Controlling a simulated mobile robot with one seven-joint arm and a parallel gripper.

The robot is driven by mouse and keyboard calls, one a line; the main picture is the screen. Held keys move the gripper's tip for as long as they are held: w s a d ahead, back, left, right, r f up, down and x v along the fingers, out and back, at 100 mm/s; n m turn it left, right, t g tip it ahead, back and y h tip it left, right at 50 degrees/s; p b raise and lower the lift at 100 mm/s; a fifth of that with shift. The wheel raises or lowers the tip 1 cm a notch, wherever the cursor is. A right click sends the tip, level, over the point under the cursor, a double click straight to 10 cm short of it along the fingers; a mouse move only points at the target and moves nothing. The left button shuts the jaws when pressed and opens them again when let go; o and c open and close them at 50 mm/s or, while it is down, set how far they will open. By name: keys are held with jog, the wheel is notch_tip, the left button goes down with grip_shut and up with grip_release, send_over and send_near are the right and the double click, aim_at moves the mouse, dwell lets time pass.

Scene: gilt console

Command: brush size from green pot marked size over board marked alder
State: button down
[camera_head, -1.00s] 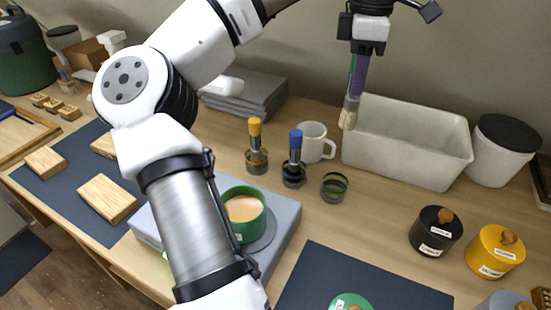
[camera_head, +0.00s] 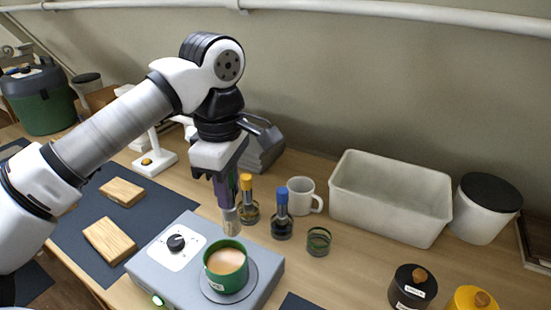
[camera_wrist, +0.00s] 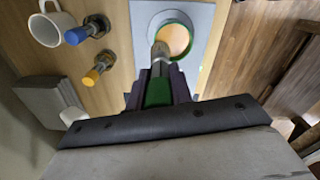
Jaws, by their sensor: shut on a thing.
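My gripper (camera_head: 226,186) points down and is shut on the brush (camera_head: 231,221), whose green handle (camera_wrist: 158,92) shows between the fingers in the wrist view. The brush hangs bristles down. Its tip overlaps the back rim of the green pot (camera_head: 211,262); I cannot tell whether it is above or inside it. The pot holds pale tan liquid and stands on the round plate of a grey hotplate; it also shows in the wrist view (camera_wrist: 187,28). Two wooden boards, one farther back (camera_head: 121,191) and one nearer (camera_head: 109,240), lie on the dark mat (camera_head: 75,236). Their marks are not readable.
A white bin (camera_head: 388,213) is behind. The grey hotplate (camera_head: 176,262) has a black knob.

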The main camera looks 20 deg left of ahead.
notch_tip(320, 180, down, 6)
jog(key=s+b, duration=0.2)
jog(key=b, duration=0.1)
jog(key=shift+s+a+f, duration=0.15)
jog(key=shift+s+a, duration=0.2)
jog(key=shift+s, duration=0.05)
jog(key=shift+f+b, duration=0.55)
jog(key=shift+b, duration=0.4)
dwell(2.2)
jog(key=shift+r, duration=0.1)
notch_tip(320, 180, up, 7)
jog(key=p, duration=0.4)
dwell(0.4)
dwell(0.4)
